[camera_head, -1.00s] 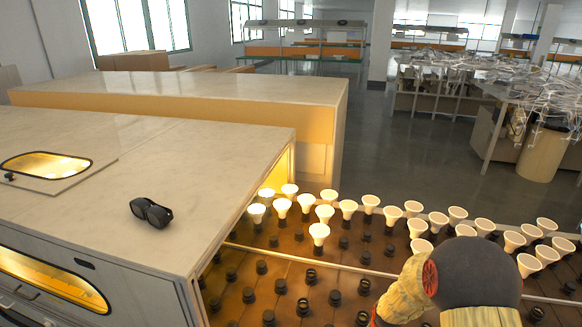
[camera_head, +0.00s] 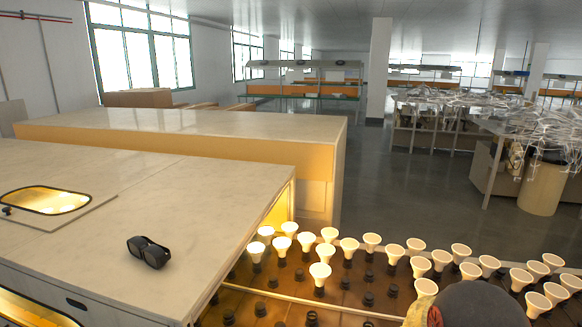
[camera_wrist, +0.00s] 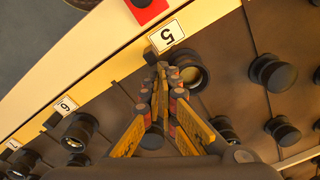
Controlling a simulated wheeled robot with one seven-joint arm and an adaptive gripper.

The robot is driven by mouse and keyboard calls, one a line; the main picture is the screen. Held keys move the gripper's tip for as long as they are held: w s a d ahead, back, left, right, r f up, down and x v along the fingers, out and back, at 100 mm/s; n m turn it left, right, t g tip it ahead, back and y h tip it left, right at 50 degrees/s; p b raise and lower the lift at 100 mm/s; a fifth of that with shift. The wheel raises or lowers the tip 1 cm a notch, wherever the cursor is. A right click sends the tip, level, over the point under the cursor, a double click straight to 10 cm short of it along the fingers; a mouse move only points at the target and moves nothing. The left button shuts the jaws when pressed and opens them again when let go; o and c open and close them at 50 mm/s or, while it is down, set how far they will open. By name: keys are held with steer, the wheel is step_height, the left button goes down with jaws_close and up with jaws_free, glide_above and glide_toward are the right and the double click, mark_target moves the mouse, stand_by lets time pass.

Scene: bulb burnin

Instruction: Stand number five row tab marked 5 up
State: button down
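The tab marked 5 (camera_wrist: 166,36) shows in the wrist view as a white label with a black 5, upside down in the picture, on the pale rail. A small black block sits at its lower left edge. My gripper (camera_wrist: 162,72) points at the rail just below the label, its fingertips drawn together close to this block. I cannot tell whether the tips touch or pinch it. The tab marked 6 (camera_wrist: 66,104) lies farther left along the rail. In the head view my arm fills the bottom right, and the gripper and tab 5 are out of sight.
Black sockets (camera_wrist: 272,72) stand close around the gripper. A red plate (camera_wrist: 150,11) with a black piece lies beyond the rail. In the head view, lit bulbs (camera_head: 320,272) stand in rows, and dark goggles (camera_head: 149,251) lie on the pale cabinet top (camera_head: 215,195).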

steer(key=shift+s+d+f+p, duration=0.1)
steer(key=shift+s+f+p, duration=0.15)
steer(key=shift+s+p, duration=0.3)
stand_by(0.4)
steer(key=shift+s+r, duration=0.15)
stand_by(0.6)
steer(key=shift+r, duration=0.15)
stand_by(0.3)
steer(key=shift+w+r+p, duration=0.75)
steer(key=shift+w+r, duration=0.1)
steer(key=shift+r, duration=0.25)
step_height(320, 180, up, 6)
steer(key=p, duration=0.4)
